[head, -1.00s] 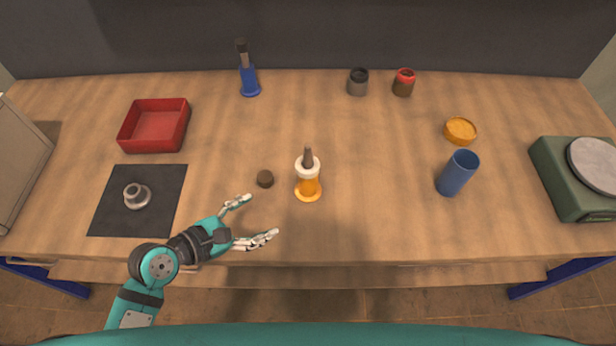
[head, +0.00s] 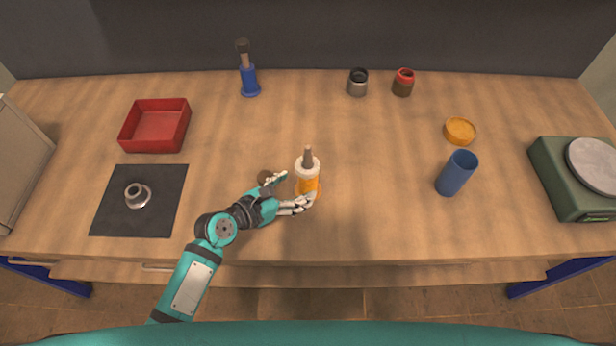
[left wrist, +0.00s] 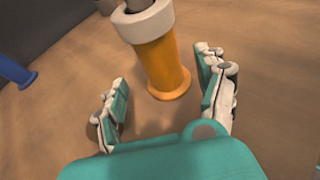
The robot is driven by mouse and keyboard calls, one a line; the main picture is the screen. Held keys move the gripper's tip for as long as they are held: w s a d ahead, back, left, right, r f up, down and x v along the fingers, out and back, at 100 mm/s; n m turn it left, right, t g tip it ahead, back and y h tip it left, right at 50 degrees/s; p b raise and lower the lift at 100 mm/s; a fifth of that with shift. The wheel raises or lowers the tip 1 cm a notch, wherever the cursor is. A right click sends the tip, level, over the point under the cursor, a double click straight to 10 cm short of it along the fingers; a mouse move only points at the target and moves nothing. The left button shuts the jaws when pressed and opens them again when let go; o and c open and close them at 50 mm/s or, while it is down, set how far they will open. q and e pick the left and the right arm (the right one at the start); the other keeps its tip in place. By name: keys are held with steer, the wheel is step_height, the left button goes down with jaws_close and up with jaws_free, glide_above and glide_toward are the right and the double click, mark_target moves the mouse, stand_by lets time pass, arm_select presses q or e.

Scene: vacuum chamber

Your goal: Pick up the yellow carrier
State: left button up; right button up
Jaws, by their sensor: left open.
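The yellow carrier (head: 308,186) stands upright near the middle of the bench, with an orange-yellow body, a white collar and a dark grey item in its top. It also shows in the left wrist view (left wrist: 162,62), between and just beyond the fingers. My left gripper (head: 293,190) is open at the carrier's left front side. In the left wrist view its fingers (left wrist: 162,85) are spread apart, one on either side of the carrier's lower body, and not closed on it. My right gripper is not in view.
A small dark round piece (head: 265,177) lies just behind my left fingers. A blue cup (head: 457,173) and an orange dish (head: 460,130) are to the right. A blue holder (head: 249,82) stands at the back. A red tray (head: 156,127) and black mat (head: 110,215) are left.

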mark_target(301, 187)
arm_select(q)
steer(key=x, duration=0.5)
steer(key=shift+d+f, duration=0.15)
steer(key=shift+f, duration=0.1)
steer(key=shift+s, duration=0.1)
steer(key=shift+c, duration=0.2)
jaws_close()
steer(key=shift+r, duration=0.15)
